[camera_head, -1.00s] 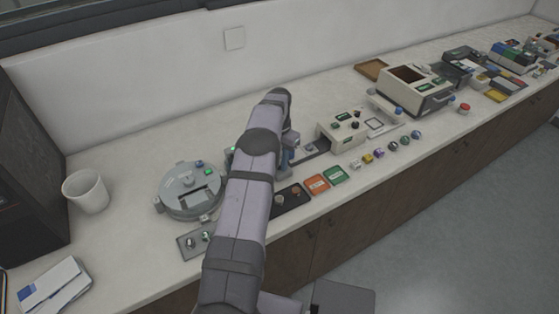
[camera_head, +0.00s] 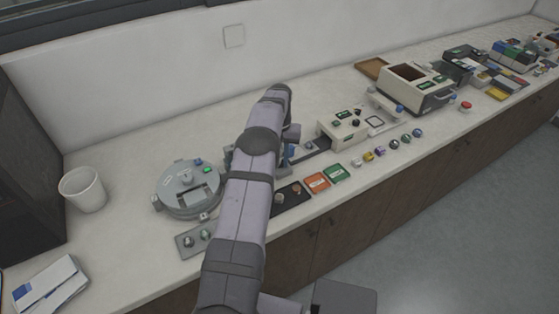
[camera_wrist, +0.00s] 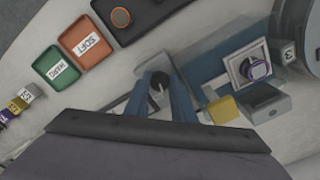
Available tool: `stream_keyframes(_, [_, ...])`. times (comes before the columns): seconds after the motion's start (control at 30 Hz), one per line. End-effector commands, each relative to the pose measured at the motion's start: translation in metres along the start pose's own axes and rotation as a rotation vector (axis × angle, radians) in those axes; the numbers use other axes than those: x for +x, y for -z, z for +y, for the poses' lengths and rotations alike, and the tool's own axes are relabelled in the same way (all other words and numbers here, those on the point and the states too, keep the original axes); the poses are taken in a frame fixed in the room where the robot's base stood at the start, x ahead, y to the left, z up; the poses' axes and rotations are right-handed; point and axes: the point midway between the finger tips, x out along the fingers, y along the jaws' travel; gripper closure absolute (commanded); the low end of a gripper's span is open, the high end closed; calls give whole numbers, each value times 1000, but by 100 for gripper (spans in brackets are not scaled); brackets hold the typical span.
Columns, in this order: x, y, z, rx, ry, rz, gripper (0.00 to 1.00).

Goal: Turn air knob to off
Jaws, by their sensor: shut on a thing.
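In the head view my arm covers the knob, and only a bit of blue finger (camera_head: 289,153) shows at the arm's right edge, low over the counter.
A blue-grey press with a purple-ringed knob (camera_wrist: 258,69) and a yellow block (camera_wrist: 223,110) stands close to the right finger. The orange SOFT tray (camera_wrist: 85,42) and green HARD tray (camera_wrist: 55,67) lie to the left. A round grey machine (camera_head: 187,187) and white cup (camera_head: 83,190) stand left of my arm.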

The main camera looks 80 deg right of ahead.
Motion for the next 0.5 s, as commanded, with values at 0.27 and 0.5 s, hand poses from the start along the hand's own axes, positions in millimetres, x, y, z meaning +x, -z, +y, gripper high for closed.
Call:
stream_keyframes(0.27, [-1, 1, 1, -261, 0, 4, 100])
stream_keyframes(0.5, [-2, 2, 1, -488, 0, 4, 100])
